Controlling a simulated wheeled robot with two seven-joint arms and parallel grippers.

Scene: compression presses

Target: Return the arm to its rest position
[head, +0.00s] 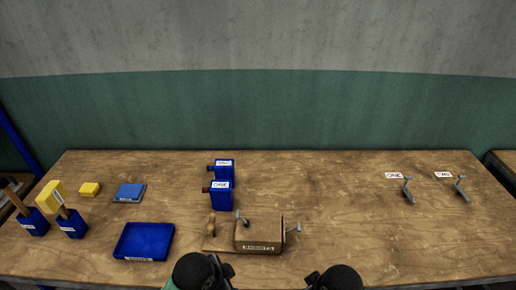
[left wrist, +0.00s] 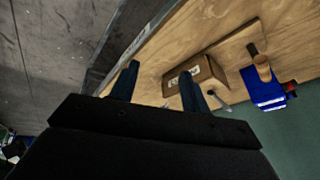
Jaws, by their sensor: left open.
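My left gripper (left wrist: 160,70) shows in the left wrist view with its two dark fingers apart and nothing between them. A wooden press box (left wrist: 190,75) with a white label lies beyond the fingers, partly hidden by one of them. The same press box (head: 258,236) stands near the table's front edge in the head view. Dark rounded parts of my two arms show at the bottom edge of the head view. No fingers can be made out there, and my right gripper is not seen.
Two blue labelled blocks (head: 222,196) stand behind the press. Two grey cranks (head: 408,191) lie at right. The right-centre table is clear.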

